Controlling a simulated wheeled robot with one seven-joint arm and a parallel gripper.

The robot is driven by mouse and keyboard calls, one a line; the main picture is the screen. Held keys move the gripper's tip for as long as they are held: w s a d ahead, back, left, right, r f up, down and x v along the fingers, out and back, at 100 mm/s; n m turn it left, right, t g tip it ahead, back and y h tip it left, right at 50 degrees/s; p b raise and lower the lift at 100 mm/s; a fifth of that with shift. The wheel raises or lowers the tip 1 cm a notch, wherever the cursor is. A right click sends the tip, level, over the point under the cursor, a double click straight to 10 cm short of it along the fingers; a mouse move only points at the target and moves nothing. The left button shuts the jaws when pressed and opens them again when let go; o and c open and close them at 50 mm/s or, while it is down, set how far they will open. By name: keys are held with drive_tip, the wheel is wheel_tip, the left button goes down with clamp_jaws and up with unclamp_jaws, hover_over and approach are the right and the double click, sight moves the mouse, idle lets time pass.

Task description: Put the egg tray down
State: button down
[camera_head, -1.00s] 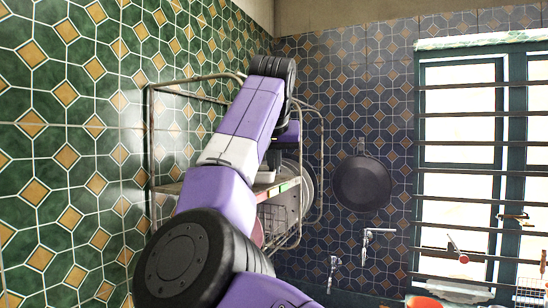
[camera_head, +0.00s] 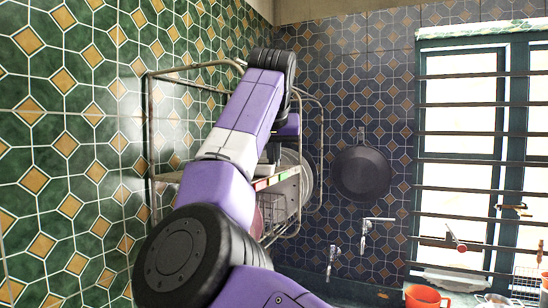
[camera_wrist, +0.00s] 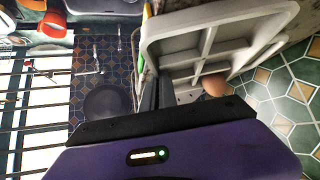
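The egg tray (camera_wrist: 207,35) is a pale, off-white tray with square compartments, seen close up in the wrist view. A brown egg (camera_wrist: 215,86) shows at its lower edge, partly hidden by my wrist; I cannot tell whether it sits in a compartment. My gripper (camera_wrist: 157,92) has its two dark fingers close together at the tray's near edge and appears shut on it.
A wire rack (camera_head: 151,130) with a shelf hangs at the green tiled wall, holding plates (camera_head: 306,180). A black pan (camera_head: 361,173) hangs on the blue tiled wall. Taps (camera_head: 372,228), an orange mug (camera_head: 424,297) and a barred window (camera_head: 470,115) are at the right.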

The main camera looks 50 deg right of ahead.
drive_tip(key=shift+f, duration=0.2)
drive_tip(key=c, duration=1.6)
unclamp_jaws()
